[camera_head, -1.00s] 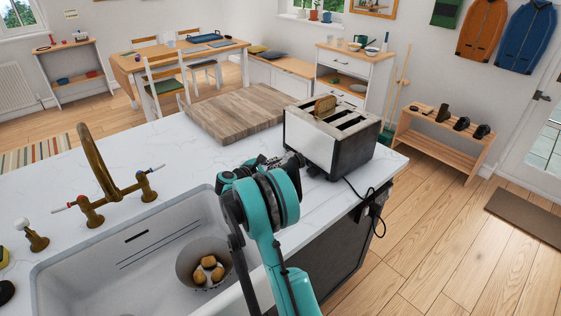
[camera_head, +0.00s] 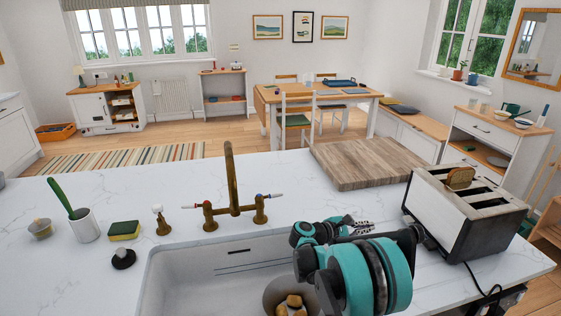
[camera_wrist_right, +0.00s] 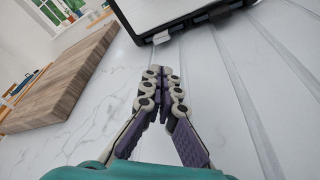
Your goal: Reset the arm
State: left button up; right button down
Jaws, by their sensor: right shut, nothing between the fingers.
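My right arm reaches over the sink, and its gripper (camera_head: 362,226) is beside the left side of the toaster, above the white counter. In the right wrist view the right gripper (camera_wrist_right: 166,78) is shut, its fingertips together with nothing between them. The toaster (camera_head: 450,222) stands on the counter with a slice of bread (camera_head: 460,178) in a slot. Part of the toaster also shows at the top of the right wrist view (camera_wrist_right: 160,12). My left gripper is not in view.
A wooden board (camera_head: 365,165) lies behind the gripper. The sink (camera_head: 185,280), holding a bowl with brown pieces, is in front, with a brass tap (camera_head: 232,185) behind it. A sponge (camera_head: 124,230) and a brush holder (camera_head: 84,226) stand at left. The counter's left part is mostly clear.

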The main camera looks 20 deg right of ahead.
jog(key=w+a+r+n+t+y, duration=0.1)
jog(key=w+a+r+n+t, duration=0.1)
jog(key=a+r+n+t, duration=0.4)
jog(key=w+a+r+n+t, duration=0.2)
jog(key=r+n+t, duration=0.1)
jog(key=r+n, duration=0.5)
jog(key=w+a+r+n+t+y, duration=0.1)
jog(key=w+a+r+n+t, duration=0.1)
jog(key=a+r+n+t, duration=0.35)
jog(key=a+r+n+t+y, duration=0.35)
jog(key=a+n+y, duration=0.55)
jog(key=n, duration=0.6)
jog(key=s+a+f+n+g+y, duration=0.55)
jog(key=s+a+f+n, duration=0.65)
jog(key=n, duration=0.4)
jog(key=s+f+n+g, duration=0.2)
jog(key=s+f+n, duration=0.1)
jog(key=s+f, duration=0.1)
jog(key=s+d+f+n+g, duration=0.1)
jog(key=s+f+n+g, duration=0.1)
jog(key=s+f+n, duration=0.2)
jog(key=s+f+n+g+h, duration=0.1)
jog(key=s+f+n+g, duration=0.1)
jog(key=s, duration=0.6)
jog(key=shift+d+f+n, duration=0.2)
jog(key=shift+f+n, duration=0.45)
jog(key=shift+f, duration=0.45)
jog(key=shift+s+d+f+g, duration=0.15)
jog(key=shift+s+f+g, duration=0.05)
jog(key=shift+s+g, duration=0.05)
